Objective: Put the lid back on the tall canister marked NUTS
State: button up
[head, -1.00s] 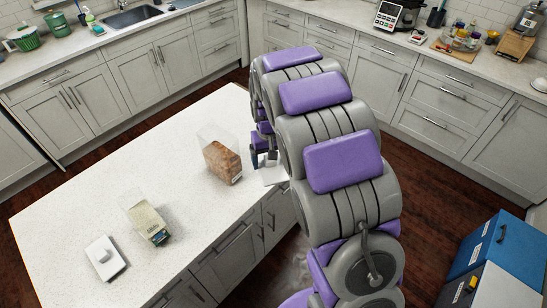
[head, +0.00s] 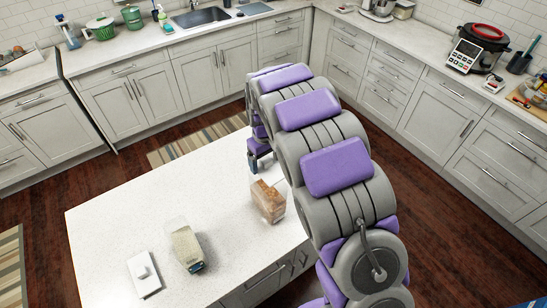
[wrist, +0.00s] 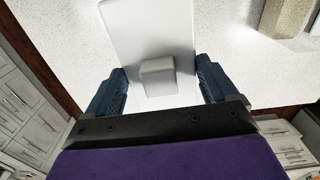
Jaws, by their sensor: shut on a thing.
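My gripper (head: 259,160) is shut on the knob of a flat white lid (wrist: 150,28). In the wrist view the knob (wrist: 158,78) lies between the blue fingers (wrist: 160,88), and the plate reaches out beyond them. In the head view the gripper is above the island's far right part, just behind a clear canister with brown contents (head: 268,200); the held lid is hard to make out there. A second clear canister, with pale contents (head: 187,245), stands to the left and nearer. Their labels are too small to read, so I cannot tell which is NUTS.
Another white lid with a knob (head: 143,273) lies on the white island top (head: 110,220) left of the pale canister. The island's left and middle are clear. A striped rug (head: 195,140) and grey cabinets (head: 200,75) lie beyond. Part of a canister (wrist: 290,15) shows top right in the wrist view.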

jog(key=shift+d, duration=0.2)
jog(key=shift+d+f, duration=0.15)
jog(key=shift+f, duration=0.4)
jog(key=shift+a+f+b, duration=0.15)
jog(key=shift+a+f, duration=0.05)
jog(key=shift+f, duration=0.75)
jog(key=shift+a+f+b, duration=0.15)
jog(key=shift+f, duration=1.1)
jog(key=shift+d, duration=0.15)
jog(key=shift+s+b, duration=0.1)
jog(key=shift+b, duration=0.2)
jog(key=shift+f+b, duration=0.55)
jog(key=shift+f, duration=0.2)
